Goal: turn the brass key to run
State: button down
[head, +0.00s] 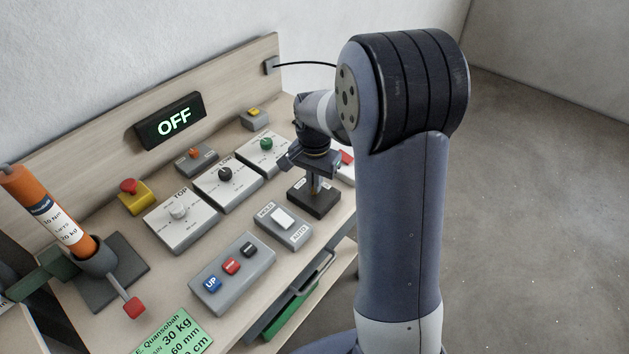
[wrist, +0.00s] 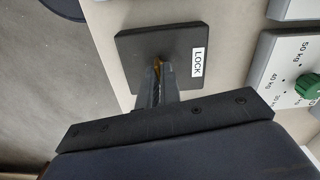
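The brass key (wrist: 157,63) stands in a black key-switch block (wrist: 128,62). Only a small bit of brass shows between my fingertips in the wrist view. My gripper (wrist: 158,76) points down at the block with its two fingers close together on either side of the key, shut on it. A white LOCK label (wrist: 198,63) is on the block beside the key. In the head view the block (head: 322,205) sits near the bench's right end below my gripper (head: 315,186). The key's exact angle is hidden by the fingers.
A display (head: 171,121) reads OFF. White dial boxes (head: 180,222) stand left of the block, and a HOLD/AUTO rocker box (head: 283,226) is just in front. A pendant with UP button (head: 232,275) lies nearer. A red-topped item (head: 346,158) is partly hidden behind my arm.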

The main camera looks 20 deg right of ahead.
jog(key=shift+m, duration=1)
jog(key=c, duration=1.6)
grip_release()
notch_tip(320, 180, up, 11)
jog(key=shift+f, duration=0.1)
